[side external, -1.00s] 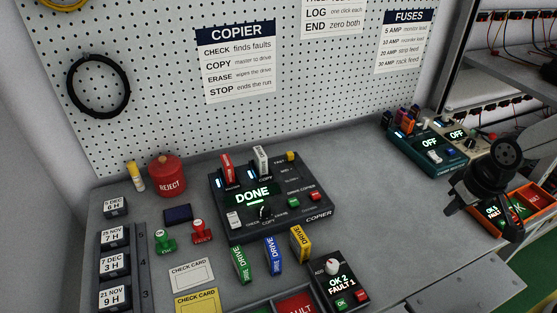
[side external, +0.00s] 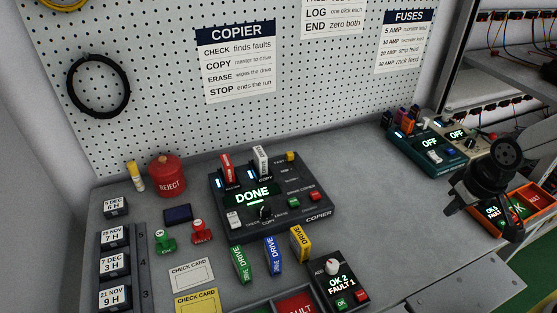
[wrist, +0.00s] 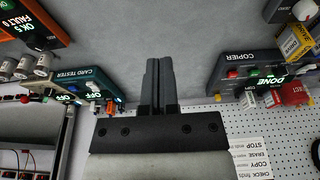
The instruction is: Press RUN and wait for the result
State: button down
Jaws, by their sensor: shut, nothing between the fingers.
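The dark copier (side external: 262,222) stands on the bench in the side external view, its screen reading DONE in green. It has a green button (side external: 293,202) and a red button (side external: 314,196); their small labels are too small to read for certain. A red drive (side external: 227,168) and a white drive (side external: 261,160) stand upright in its two slots. The copier also shows upside down at the right of the wrist view (wrist: 247,90). My gripper (wrist: 159,62) is shut and empty, apart from the copier. In the side external view my arm's dark end is at the right, and the fingertips are hard to make out.
A card tester (side external: 425,150) showing OFF stands at the back right. A counter box (side external: 338,280) reads OK 2, FAULT 1. Green, blue and yellow drives (side external: 274,256) stand before the copier. A red REJECT pot (side external: 167,175) is left. Bench right of the copier is clear.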

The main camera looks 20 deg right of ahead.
jog(key=m+t+y, duration=0.2)
jog(key=m+t, duration=0.4)
jog(key=m, duration=1.9)
send_over(296, 203)
jog(key=shift+r, duration=0.3)
jog(key=shift+f, duration=0.15)
jog(key=shift+f, duration=4.25)
jog(key=shift+f, duration=0.2)
jog(key=shift+f, duration=0.25)
